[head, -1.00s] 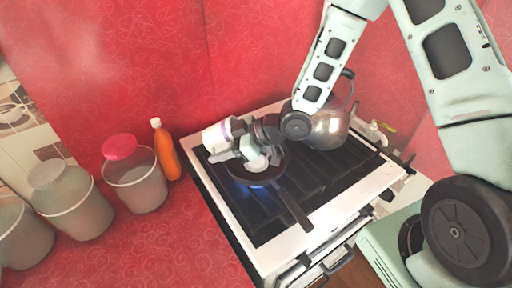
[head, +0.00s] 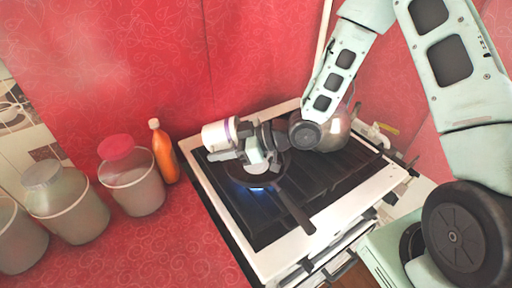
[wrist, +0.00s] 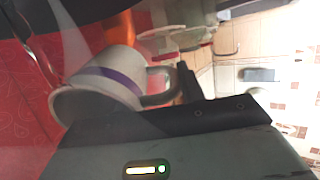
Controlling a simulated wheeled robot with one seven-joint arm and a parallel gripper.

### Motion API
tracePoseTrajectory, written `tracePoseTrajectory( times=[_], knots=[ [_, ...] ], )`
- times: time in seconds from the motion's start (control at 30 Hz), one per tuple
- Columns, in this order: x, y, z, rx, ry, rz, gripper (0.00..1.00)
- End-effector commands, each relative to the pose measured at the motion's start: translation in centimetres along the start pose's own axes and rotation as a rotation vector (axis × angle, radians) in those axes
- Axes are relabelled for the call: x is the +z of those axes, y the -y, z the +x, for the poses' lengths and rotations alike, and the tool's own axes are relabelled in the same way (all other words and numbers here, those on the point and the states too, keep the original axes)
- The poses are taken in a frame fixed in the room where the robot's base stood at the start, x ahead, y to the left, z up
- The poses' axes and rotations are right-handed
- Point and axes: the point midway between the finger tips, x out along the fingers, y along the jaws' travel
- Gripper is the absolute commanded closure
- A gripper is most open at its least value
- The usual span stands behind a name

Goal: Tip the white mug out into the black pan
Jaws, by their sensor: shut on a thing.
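The white mug (head: 216,135) with a purple band is on its side at my gripper (head: 246,152), above the back left of the stove. In the wrist view the mug (wrist: 108,82) is tilted well over, its rim toward the lower left and its handle toward the dark finger. My gripper is shut on the mug. The black pan (head: 279,172) sits on the front left burner, partly hidden under my gripper, its handle pointing to the lower right. A pale shape shows over the pan; I cannot tell whether it is contents or part of my gripper.
A blue flame (head: 257,188) shows at the pan. A metal kettle (head: 334,134) stands behind my wrist on the stove (head: 262,258). An orange bottle (head: 164,152) and several lidded tubs, one with a red lid (head: 116,147), stand on the red counter to the left.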

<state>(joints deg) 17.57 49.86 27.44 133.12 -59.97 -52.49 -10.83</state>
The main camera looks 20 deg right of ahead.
Motion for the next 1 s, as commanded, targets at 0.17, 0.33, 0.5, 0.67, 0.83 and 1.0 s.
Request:
tracePoseTrajectory(
  times=[0.17,0.33,0.5,0.67,0.83,1.0],
  knots=[
    [-0.2,0.0,-0.2,0.000,-0.019,-0.001,1.00],
    [-0.3,0.0,-0.4,0.000,-0.034,-0.001,1.00],
    [-0.5,0.0,-0.7,0.000,-0.050,0.000,1.00],
    [-0.7,0.0,-1.0,0.000,-0.070,0.001,1.00],
    [-0.9,0.0,-1.4,-0.001,-0.089,0.001,1.00],
    [-1.1,-0.1,-1.7,0.000,-0.110,0.002,1.00]
  ],
)
